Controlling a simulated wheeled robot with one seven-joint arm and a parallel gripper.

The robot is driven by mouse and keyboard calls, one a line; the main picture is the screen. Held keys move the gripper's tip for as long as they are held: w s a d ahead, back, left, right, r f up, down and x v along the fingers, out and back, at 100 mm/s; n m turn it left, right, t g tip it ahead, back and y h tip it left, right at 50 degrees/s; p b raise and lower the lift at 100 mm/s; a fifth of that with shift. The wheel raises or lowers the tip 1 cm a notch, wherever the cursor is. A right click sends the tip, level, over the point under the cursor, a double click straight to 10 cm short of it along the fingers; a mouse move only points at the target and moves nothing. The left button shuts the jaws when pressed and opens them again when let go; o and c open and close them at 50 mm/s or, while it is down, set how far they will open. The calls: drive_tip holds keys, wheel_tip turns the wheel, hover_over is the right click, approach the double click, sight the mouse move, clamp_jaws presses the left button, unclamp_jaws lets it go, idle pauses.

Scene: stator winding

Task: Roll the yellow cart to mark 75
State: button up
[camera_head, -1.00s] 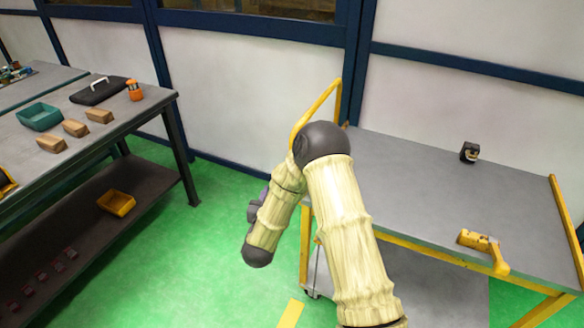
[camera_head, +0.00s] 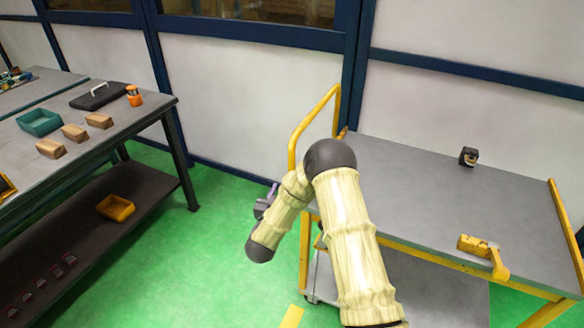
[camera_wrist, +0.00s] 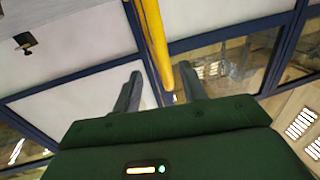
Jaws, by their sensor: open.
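The yellow cart (camera_head: 430,185) stands right of centre in the head view, with a grey top, a yellow frame and a yellow push handle (camera_head: 315,112) at its left end. My gripper (camera_head: 266,200) is partly hidden behind my arm, near the handle's lower left side. In the wrist view my gripper (camera_wrist: 160,88) is open, and the yellow handle bar (camera_wrist: 152,40) runs down into the gap seen between its fingers. I cannot tell how deep the bar sits or whether it touches a finger. No mark reading 75 is legible.
A yellow floor strip (camera_head: 291,317) lies near the cart's left front. A workbench (camera_head: 165,105) stands at the left. Green floor (camera_head: 215,240) is clear between them. The wall (camera_head: 245,95) is close behind.

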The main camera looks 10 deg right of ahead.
sight(291, 168)
drive_tip(key=p+x, duration=0.1)
drive_tip(key=x, duration=1.1)
drive_tip(key=shift+w+f, duration=0.1)
drive_tip(key=shift+c, duration=0.2)
clamp_jaws()
